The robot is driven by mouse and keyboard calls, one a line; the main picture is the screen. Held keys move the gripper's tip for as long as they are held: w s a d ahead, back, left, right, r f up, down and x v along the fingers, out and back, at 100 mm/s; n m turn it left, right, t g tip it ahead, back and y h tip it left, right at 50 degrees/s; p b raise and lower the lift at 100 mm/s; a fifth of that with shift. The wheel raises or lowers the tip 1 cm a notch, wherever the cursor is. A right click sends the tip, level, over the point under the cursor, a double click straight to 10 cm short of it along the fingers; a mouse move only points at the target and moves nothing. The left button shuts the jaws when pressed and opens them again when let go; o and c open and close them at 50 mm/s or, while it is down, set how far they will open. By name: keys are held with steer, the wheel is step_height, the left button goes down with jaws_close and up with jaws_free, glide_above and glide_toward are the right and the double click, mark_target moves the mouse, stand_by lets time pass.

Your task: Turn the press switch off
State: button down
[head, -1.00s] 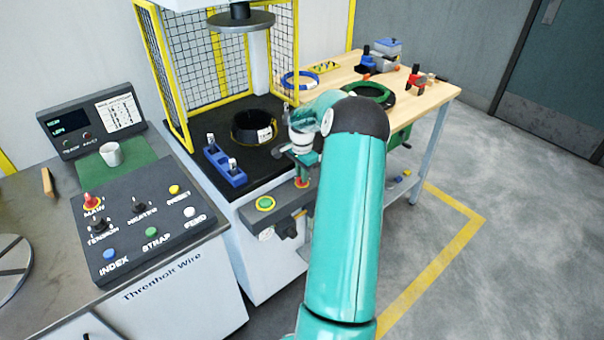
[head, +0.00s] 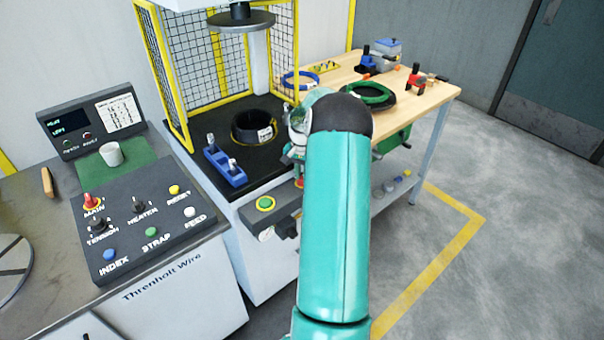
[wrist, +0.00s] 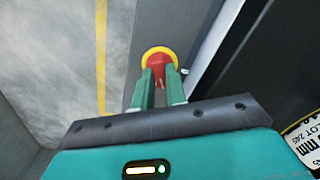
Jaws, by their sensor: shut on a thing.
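The red press switch (wrist: 158,61) with its yellow ring sits on the grey front bar of the press. In the head view only a small red part of the switch (head: 299,183) shows beside my arm. My gripper (wrist: 160,74) has its two green fingers on either side of the red knob and is shut on it. The lower part of the knob is hidden between the fingers, and I cannot tell which way the knob is turned. In the head view the gripper is mostly hidden behind my teal arm.
The press bed holds a dark coil (head: 250,127) and a blue block (head: 225,166) with two pegs. A control panel (head: 150,222) stands left; a wooden bench (head: 440,93) stands right.

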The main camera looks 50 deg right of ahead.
mark_target(302, 176)
steer(key=n, duration=0.6)
steer(key=shift+n, duration=0.3)
steer(key=n, duration=0.5)
steer(key=shift+n, duration=0.3)
steer(key=c, duration=1.4)
jaws_free()
steer(key=shift+c, duration=0.2)
step_height(302, 176, up, 14)
steer(key=shift+f, duration=0.1)
